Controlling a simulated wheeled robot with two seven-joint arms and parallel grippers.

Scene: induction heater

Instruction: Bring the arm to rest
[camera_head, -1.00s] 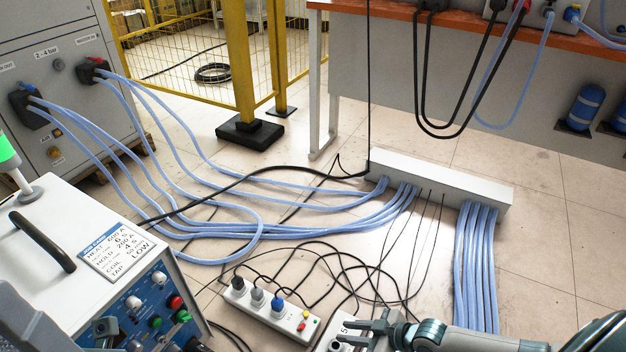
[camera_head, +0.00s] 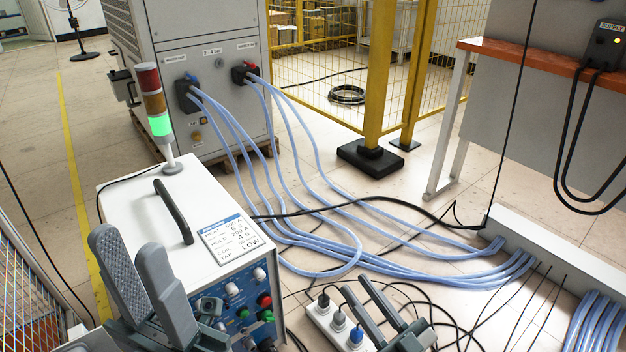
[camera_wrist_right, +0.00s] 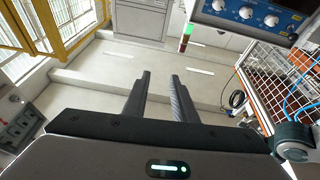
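My left gripper (camera_head: 130,248) is large in the lower left of the head view, fingers pointing up with a gap between them. It overlaps the white induction heater unit (camera_head: 143,207) in the picture and holds nothing I can see. My right gripper (camera_head: 353,281) is at the bottom centre of the head view, next to the power strip (camera_head: 330,318) in the picture. Its two fingers are apart. The right wrist view also shows the right gripper (camera_wrist_right: 161,75) with an empty gap over pale floor.
The signal tower (camera_head: 156,112) on the heater is lit green. A grey cabinet (camera_head: 215,110), blue hoses (camera_head: 450,265) and a white cable duct (camera_head: 545,245) lie beyond. A yellow post (camera_head: 380,80) and an orange-topped bench (camera_head: 510,52) stand behind. A mesh-sided structure (camera_head: 30,290) is at far left.

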